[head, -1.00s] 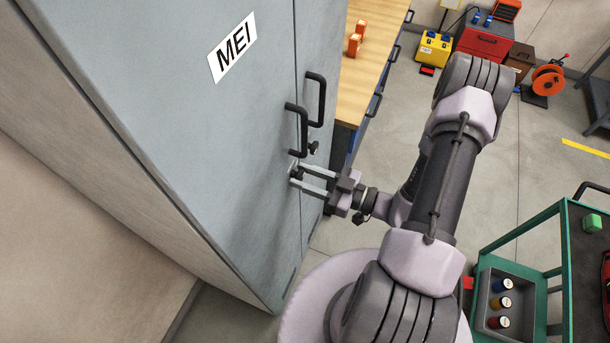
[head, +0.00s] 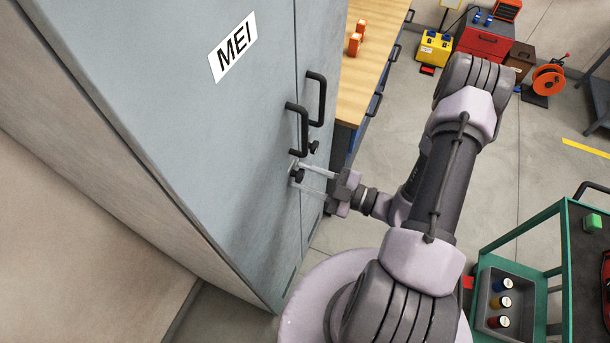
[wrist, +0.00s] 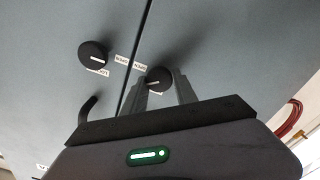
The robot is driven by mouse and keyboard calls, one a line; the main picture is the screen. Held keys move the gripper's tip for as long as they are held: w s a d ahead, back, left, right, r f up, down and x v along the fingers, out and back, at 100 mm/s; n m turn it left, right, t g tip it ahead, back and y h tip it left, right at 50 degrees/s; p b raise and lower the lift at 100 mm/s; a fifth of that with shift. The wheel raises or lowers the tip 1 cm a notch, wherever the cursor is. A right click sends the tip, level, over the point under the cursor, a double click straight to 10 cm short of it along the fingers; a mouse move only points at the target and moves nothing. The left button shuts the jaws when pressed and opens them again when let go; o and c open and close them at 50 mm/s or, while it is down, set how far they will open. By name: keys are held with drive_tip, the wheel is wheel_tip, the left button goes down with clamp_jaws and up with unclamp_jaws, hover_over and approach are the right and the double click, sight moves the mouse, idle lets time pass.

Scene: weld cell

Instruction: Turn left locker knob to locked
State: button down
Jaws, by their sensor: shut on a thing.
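The left locker knob is a round black knob with a white pointer line, low on the left grey door, below its black handle. It shows in the head view (head: 298,176) and in the wrist view (wrist: 158,77), where its line lies nearly level. My gripper (head: 299,174) is shut on this knob, one finger on each side. In the wrist view, the gripper fingers (wrist: 164,91) rise from below and partly cover the knob and a white label beneath it. A second label lies beside the knob, towards the door gap.
The right door's black knob (head: 314,147) is close by and also shows in the wrist view (wrist: 93,54). Black door handles (head: 298,128) stand out just above the knobs. A wooden workbench (head: 356,80) is behind the locker; a green cart (head: 535,222) stands at right.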

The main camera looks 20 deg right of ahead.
drive_tip(key=n, duration=0.5)
drive_tip(key=shift+f+n+b, duration=0.1)
drive_tip(key=shift+n+b, duration=0.2)
drive_tip(key=shift+b, duration=0.1)
drive_tip(key=n+b, duration=0.1)
drive_tip(key=n, duration=0.4)
drive_tip(key=shift+a, duration=0.1)
drive_tip(key=shift+n, duration=0.3)
drive_tip(key=c, duration=1)
unclamp_jaws()
drive_tip(key=shift+c, duration=0.2)
drive_tip(key=shift+s, duration=0.1)
drive_tip(key=v, duration=1.7)
